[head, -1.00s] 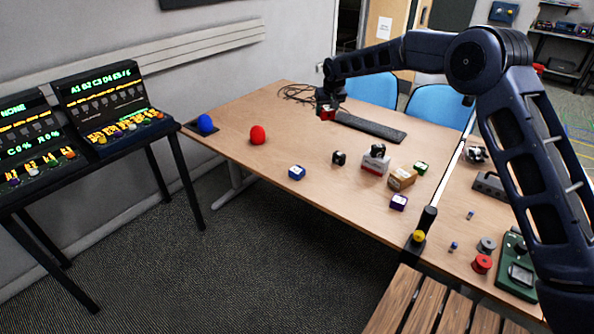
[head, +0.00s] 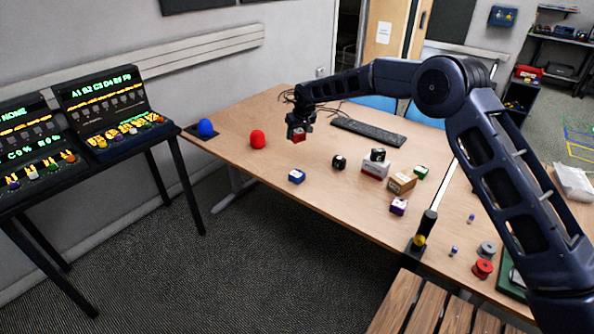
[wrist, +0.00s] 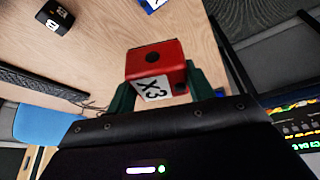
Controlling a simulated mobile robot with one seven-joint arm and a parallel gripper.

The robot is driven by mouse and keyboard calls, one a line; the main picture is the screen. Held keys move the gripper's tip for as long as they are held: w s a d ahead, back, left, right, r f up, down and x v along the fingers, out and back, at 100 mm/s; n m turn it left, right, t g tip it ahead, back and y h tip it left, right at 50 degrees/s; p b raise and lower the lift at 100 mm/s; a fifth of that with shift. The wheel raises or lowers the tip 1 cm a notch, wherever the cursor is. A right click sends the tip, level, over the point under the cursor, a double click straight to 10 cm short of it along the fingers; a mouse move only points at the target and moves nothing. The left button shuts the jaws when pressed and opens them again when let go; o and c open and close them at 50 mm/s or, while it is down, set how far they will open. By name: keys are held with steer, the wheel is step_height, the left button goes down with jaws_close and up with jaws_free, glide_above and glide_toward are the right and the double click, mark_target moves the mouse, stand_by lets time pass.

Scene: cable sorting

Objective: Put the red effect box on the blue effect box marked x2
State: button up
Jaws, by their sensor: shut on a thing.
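The red effect box (wrist: 155,58) is held between the fingers of my gripper (wrist: 160,88); its white face reads "x3" in the wrist view. In the head view, the red box (head: 298,135) hangs from my gripper (head: 299,124) above the table, behind the blue effect box. The blue effect box (head: 297,176) sits on the table toward its front left edge, apart from the red box. A corner of it shows at the top of the wrist view (wrist: 152,4). Its marking is too small to read.
A black box (head: 339,162), a purple box (head: 398,206), a green box (head: 420,172) and a small stack (head: 374,168) stand right of the blue box. Red (head: 257,139) and blue (head: 206,128) balls are at left. A keyboard (head: 368,131) lies behind. Table around the blue box is clear.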

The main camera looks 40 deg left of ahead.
mark_target(295, 172)
step_height(295, 172, down, 17)
steer(key=shift+f, duration=0.15)
stand_by(0.5)
steer(key=shift+f, duration=0.1)
steer(key=o, duration=1)
steer(key=shift+o, duration=0.2)
steer(key=v, duration=1.2)
steer(key=shift+d, duration=0.1)
